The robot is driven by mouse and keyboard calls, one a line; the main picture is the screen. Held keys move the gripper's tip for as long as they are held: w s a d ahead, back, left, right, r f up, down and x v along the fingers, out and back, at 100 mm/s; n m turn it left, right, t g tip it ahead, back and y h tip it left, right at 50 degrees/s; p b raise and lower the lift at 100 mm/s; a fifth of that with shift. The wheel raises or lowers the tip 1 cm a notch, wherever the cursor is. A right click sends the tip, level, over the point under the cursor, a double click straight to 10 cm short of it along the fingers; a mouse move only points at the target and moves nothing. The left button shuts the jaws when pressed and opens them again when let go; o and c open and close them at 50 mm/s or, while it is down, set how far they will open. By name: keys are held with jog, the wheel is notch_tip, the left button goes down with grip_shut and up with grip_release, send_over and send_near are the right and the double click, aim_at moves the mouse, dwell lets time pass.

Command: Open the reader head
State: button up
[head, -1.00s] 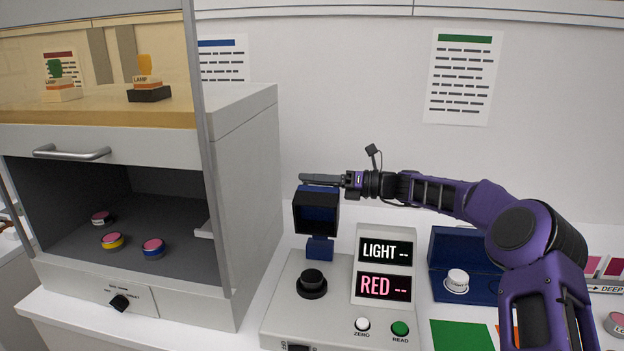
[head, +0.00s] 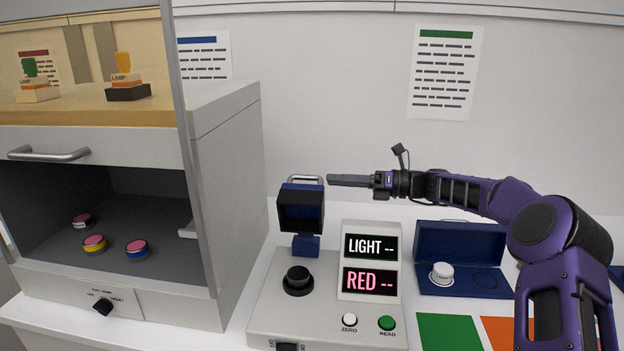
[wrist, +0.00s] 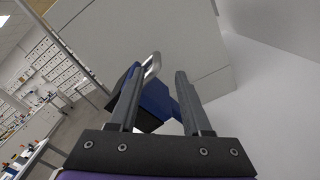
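The reader head (head: 302,209), a blue and black box, stands tipped up on its blue hinge mount at the back of the grey reader (head: 262,325). Its dark hollow face points forward, and the round black stage (head: 298,280) in front is uncovered. A metal loop handle (head: 305,179) sits on top of the head. In the wrist view my gripper (wrist: 158,74) is open with nothing held; the handle (wrist: 152,65) and blue head (wrist: 158,100) show beyond and between the fingers.
A grey cabinet (head: 235,190) with three jars inside stands left. The reader's display (head: 371,262) reads LIGHT -- and RED --. A blue open case (head: 461,240) with a white-topped jar (head: 442,273) lies right. The wall behind is clear above the reader.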

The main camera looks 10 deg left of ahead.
jog(key=d, duration=0.7)
jog(key=shift+w+d, duration=0.2)
jog(key=shift+d, duration=0.05)
jog(key=shift+a, duration=0.1)
